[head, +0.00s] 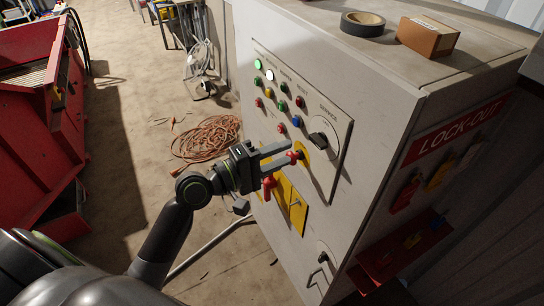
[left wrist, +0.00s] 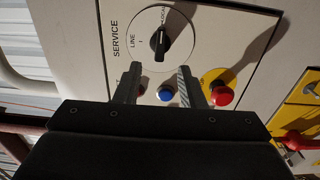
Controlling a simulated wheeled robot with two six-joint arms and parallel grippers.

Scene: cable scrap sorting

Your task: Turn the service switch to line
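The service switch is a black rotary knob on a round plate on the cabinet's front panel, in the head view (head: 322,139) and in the left wrist view (left wrist: 161,43). The wrist view shows LINE on the plate's left and LOCAL at its top. The knob's pale mark points up, towards LOCAL. My left gripper (head: 291,151) is open and empty in front of the panel, short of the knob. In the left wrist view its fingers (left wrist: 158,72) stand apart below the knob, which lies beyond the gap. My right gripper is not in view.
A red emergency button on yellow (left wrist: 222,95) and a blue button (left wrist: 166,95) lie close to my fingers. Several lamps and buttons fill the panel. A tape roll (head: 363,23) and small box (head: 428,36) lie on the cabinet. An orange cable coil (head: 208,139) lies on the floor.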

